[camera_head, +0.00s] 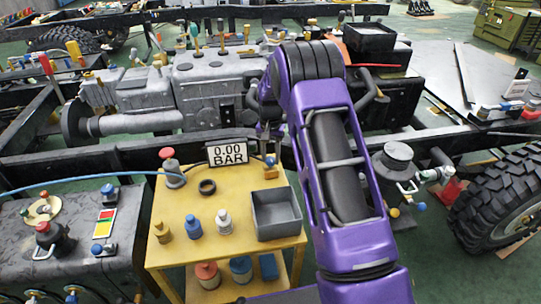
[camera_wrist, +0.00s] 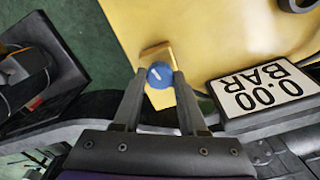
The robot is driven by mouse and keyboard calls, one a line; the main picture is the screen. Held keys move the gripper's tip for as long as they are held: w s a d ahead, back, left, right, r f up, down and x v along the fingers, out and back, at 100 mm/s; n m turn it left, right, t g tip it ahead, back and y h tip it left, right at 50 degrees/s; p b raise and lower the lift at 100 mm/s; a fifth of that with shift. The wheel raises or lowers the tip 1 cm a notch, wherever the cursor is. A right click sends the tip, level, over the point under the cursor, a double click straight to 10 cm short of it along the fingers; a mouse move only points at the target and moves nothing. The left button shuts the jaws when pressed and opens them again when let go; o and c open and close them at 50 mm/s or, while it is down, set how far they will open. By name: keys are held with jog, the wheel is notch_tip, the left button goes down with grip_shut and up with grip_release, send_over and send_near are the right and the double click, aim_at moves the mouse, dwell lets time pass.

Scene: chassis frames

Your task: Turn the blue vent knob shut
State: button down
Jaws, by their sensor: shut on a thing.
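The blue vent knob (camera_wrist: 160,73) is a small round knob with a short white mark on top, slanting slightly in the wrist view. It sits on a brass-coloured block (camera_wrist: 157,98) at the edge of the yellow table (camera_wrist: 200,30). My gripper (camera_wrist: 161,80) has a finger on each side of the knob and is shut on it. In the head view the knob (camera_head: 270,161) shows small below my gripper, partly hidden by it. The gauge sign (camera_head: 228,153) beside it reads 0.00 BAR.
A vehicle frame and grey engine (camera_head: 215,85) lie behind. A tyre (camera_head: 500,205) is at right.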

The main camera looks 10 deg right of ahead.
aim_at(270, 159)
jog(key=shift+m, duration=1.2)
jog(key=shift+c, duration=2.2)
grip_release()
notch_tip(270, 159, up, 17)
jog(key=p, duration=0.2)
jog(key=shift+r, duration=0.2)
